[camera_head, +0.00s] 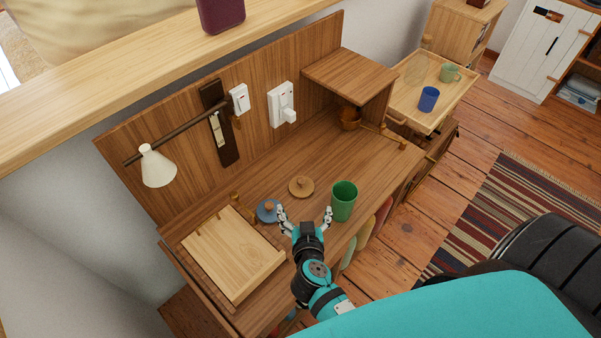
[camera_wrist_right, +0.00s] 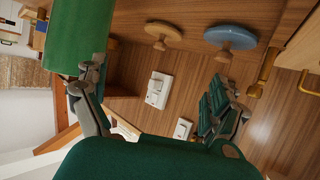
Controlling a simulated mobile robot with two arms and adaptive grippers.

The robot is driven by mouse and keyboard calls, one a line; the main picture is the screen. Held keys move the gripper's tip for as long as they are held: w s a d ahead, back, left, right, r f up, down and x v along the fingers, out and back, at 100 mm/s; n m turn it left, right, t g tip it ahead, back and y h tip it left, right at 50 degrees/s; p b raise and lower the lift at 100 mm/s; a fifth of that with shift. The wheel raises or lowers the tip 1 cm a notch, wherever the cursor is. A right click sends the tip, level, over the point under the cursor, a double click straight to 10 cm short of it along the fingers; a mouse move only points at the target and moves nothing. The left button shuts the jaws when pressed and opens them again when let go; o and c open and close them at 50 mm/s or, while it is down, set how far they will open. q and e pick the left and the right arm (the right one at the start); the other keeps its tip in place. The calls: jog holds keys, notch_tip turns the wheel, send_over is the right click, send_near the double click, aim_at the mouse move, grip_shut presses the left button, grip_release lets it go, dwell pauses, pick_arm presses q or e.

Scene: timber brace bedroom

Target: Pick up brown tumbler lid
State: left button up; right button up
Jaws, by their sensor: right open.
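The brown tumbler lid (camera_head: 301,186) is a round tan disc with a small knob, lying on the wooden desk just beyond my right gripper. My right gripper (camera_head: 305,214) is open and empty above the desk, its fingers spread toward the lid without touching it. The lid also shows in the right wrist view (camera_wrist_right: 163,31), near the top and apart from the fingers. My left gripper is not in view.
A blue lid (camera_head: 267,211) lies close by the left finger, and a green tumbler (camera_head: 343,201) stands close by the right one. A pale wooden board (camera_head: 232,256) is at left, and a white lamp (camera_head: 157,168) overhangs the desk. The desk behind the brown lid is clear.

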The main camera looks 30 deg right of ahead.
pick_arm(q)
jog(key=s+a+f+g+b, duration=0.1)
jog(key=s+a+f+b, duration=0.1)
jog(key=s, duration=0.5)
pick_arm(e)
send_near(302, 184)
jog(key=shift+x, duration=0.85)
jog(key=x, duration=0.3)
jog(key=shift+a, duration=0.1)
jog(key=shift+b+x, duration=0.3)
jog(key=shift+x, duration=0.55)
jog(key=b+x, duration=0.1)
jog(key=x, duration=0.3)
jog(key=shift+w+b, duration=0.3)
jog(key=shift+w, duration=0.05)
jog(key=shift+w+d, duration=0.15)
jog(key=shift+d, duration=0.1)
jog(key=c, duration=1.3)
pick_arm(q)
jog(key=w+f, duration=0.2)
jog(key=shift+w+d+f, duration=0.25)
jog(key=shift+w+f, duration=0.05)
jog(key=shift+w, duration=0.05)
pick_arm(e)
grip_shut()
